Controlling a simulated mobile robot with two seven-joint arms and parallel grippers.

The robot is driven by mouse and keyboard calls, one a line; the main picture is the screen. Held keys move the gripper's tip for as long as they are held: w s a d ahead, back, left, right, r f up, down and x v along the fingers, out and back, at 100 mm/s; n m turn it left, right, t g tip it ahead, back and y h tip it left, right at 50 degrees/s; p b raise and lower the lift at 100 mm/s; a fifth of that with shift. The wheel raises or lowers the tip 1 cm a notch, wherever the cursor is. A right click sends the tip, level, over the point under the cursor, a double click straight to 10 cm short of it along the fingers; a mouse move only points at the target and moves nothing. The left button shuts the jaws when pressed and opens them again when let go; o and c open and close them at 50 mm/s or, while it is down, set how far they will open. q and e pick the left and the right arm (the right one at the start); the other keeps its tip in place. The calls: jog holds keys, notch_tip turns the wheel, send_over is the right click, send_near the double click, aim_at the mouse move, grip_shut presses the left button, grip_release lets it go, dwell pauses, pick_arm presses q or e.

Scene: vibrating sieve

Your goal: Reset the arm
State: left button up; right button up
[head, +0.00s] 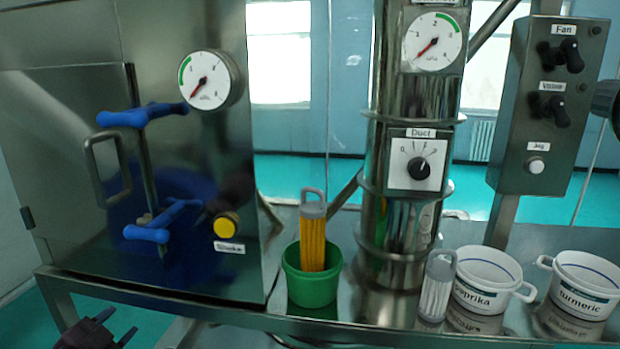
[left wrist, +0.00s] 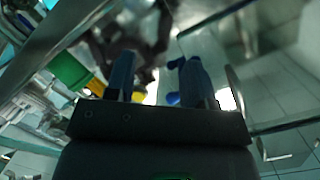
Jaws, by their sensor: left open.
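My left gripper (head: 97,334) shows dark at the bottom left of the head view, low in front of the steel cabinet (head: 75,90) and below its blue handles. In the left wrist view the two fingers of the left gripper (left wrist: 158,80) stand apart with nothing between them. The left gripper touches nothing that I can see. My right gripper does not show in either view.
The cabinet has blue handles (head: 150,115) and a yellow button (head: 227,225). On the steel bench stand a green pot (head: 310,288) holding a yellow filter, a white filter (head: 436,288), a paprika tub (head: 486,280) and a turmeric tub (head: 585,287). A control box (head: 548,105) is at right.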

pick_arm(q)
jog(key=s+d+f+n+g, duration=0.2)
jog(key=s+d+f+n, duration=0.2)
jog(key=s+f, duration=0.5)
jog(key=s+d+f+n+g, duration=0.2)
jog(key=s+d+f, duration=0.6)
jog(key=f, duration=0.5)
jog(key=shift+s+d+f+n+g+y, duration=0.15)
jog(key=shift+s+d+n+g+y, duration=0.2)
jog(key=shift+d+n, duration=0.45)
jog(key=shift+a, duration=0.1)
